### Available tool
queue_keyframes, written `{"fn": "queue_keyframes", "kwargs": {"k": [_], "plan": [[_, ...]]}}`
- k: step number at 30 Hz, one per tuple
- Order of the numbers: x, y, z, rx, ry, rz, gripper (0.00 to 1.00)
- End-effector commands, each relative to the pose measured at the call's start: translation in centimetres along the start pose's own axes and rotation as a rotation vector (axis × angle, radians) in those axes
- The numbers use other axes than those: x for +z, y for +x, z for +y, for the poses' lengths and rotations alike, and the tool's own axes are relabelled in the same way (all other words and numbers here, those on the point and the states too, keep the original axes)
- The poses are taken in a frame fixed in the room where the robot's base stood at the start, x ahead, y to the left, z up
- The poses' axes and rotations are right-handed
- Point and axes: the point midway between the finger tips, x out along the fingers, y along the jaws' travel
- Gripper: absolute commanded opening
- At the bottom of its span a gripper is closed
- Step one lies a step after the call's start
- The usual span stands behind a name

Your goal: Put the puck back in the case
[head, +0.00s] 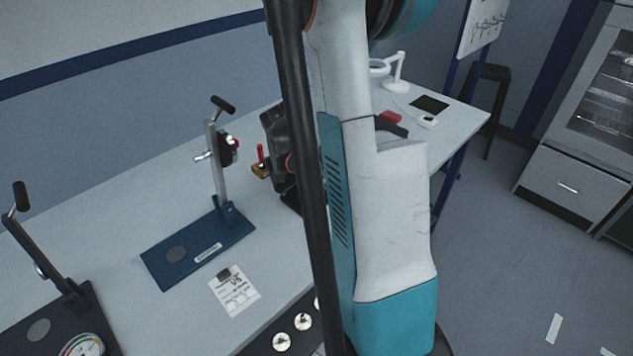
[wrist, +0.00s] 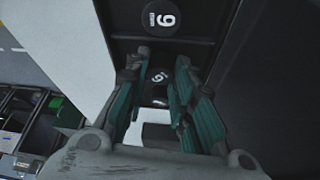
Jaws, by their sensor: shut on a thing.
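My gripper (wrist: 157,88) shows in the wrist view with its teal-padded fingers closed on a small dark puck (wrist: 158,76) bearing a white number mark. The puck is between the fingertips, over or in the black case (wrist: 192,20). I cannot tell whether the puck touches the case floor. In the head view, part of my dark gripper (head: 274,135) shows beside my arm, above a dark edge on the bench; my arm hides the rest.
A blue-based stand (head: 200,245) and a printed card (head: 234,290) are on the bench (head: 130,215) to the left. A second stand with a dial gauge (head: 83,346) is at the lower left.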

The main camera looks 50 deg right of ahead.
Motion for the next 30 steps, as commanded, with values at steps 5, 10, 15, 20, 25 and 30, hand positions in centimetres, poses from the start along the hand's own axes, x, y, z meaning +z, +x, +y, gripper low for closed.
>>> {"fn": "queue_keyframes", "kwargs": {"k": [5, 10, 15, 20, 25, 30], "plan": [[0.1, 0.2, 0.0, 0.0, 0.0, 0.0, 0.43], [0.1, 0.2, 0.0, 0.0, 0.0, 0.0, 0.43], [0.1, 0.1, 0.0, 0.0, 0.0, 0.0, 0.43], [-0.1, -1.2, 0.0, 0.0, -0.001, 0.0, 0.43], [-0.1, -4.6, 0.0, -0.001, -0.003, 0.0, 0.43], [-0.1, -8.1, 0.0, -0.001, -0.002, 0.0, 0.43]]}}
